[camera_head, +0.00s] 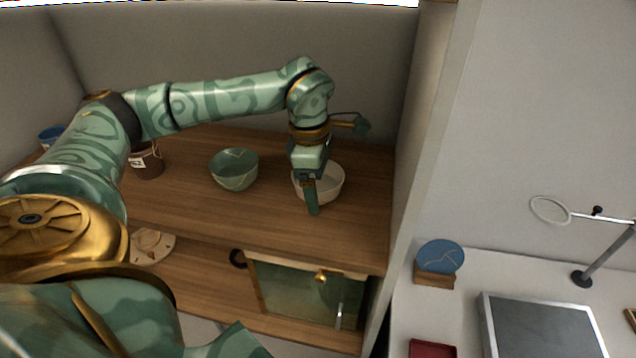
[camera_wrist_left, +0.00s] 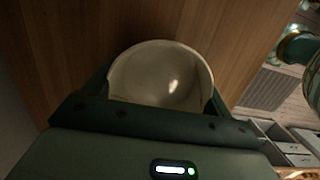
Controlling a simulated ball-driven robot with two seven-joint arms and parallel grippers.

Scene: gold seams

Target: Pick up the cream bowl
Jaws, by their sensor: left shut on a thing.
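The cream bowl (camera_head: 329,184) is on the wooden shelf, near its right end. My left gripper (camera_head: 311,194) comes down over the bowl and covers part of it in the head view. In the left wrist view the cream bowl (camera_wrist_left: 160,75) lies between the fingers of my left gripper (camera_wrist_left: 158,98), one finger at each side. The gripper is shut on the bowl. I cannot tell whether the bowl touches the shelf. My right gripper is not in view.
A green bowl (camera_head: 234,170) with gold seams stands left of the cream bowl on the shelf (camera_head: 200,210). A brown pot (camera_head: 147,162) is farther left. The cabinet's side wall (camera_head: 412,130) rises close on the right. A glass-fronted door (camera_head: 300,290) is below.

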